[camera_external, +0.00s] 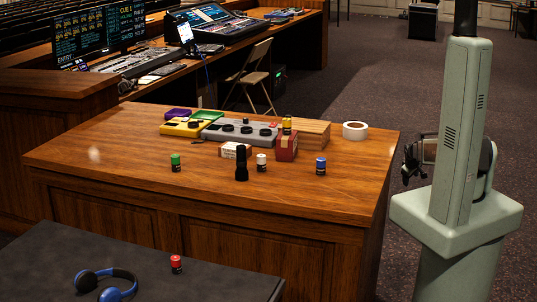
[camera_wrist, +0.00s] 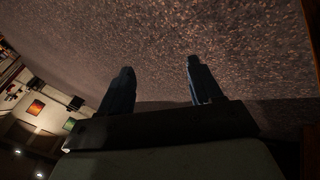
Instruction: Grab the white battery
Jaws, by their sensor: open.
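The white battery (camera_external: 261,162) is a small upright cylinder with a white upper part and dark base, on the wooden desk (camera_external: 110,160) in the external view. It stands just right of a black flashlight (camera_external: 241,164). My gripper (camera_external: 408,166) is off the desk's right edge, beside my arm and partly hidden by it. In the wrist view my gripper (camera_wrist: 160,82) is open and empty, its two dark fingers apart over carpet. The battery is not in the wrist view.
Nearby stand a green battery (camera_external: 175,162), a blue battery (camera_external: 320,166), a red box (camera_external: 286,148), a wooden block (camera_external: 312,132), white tape (camera_external: 355,131) and a grey device (camera_external: 240,130). A red battery (camera_external: 176,264) and headphones (camera_external: 118,294) are on the dark front table.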

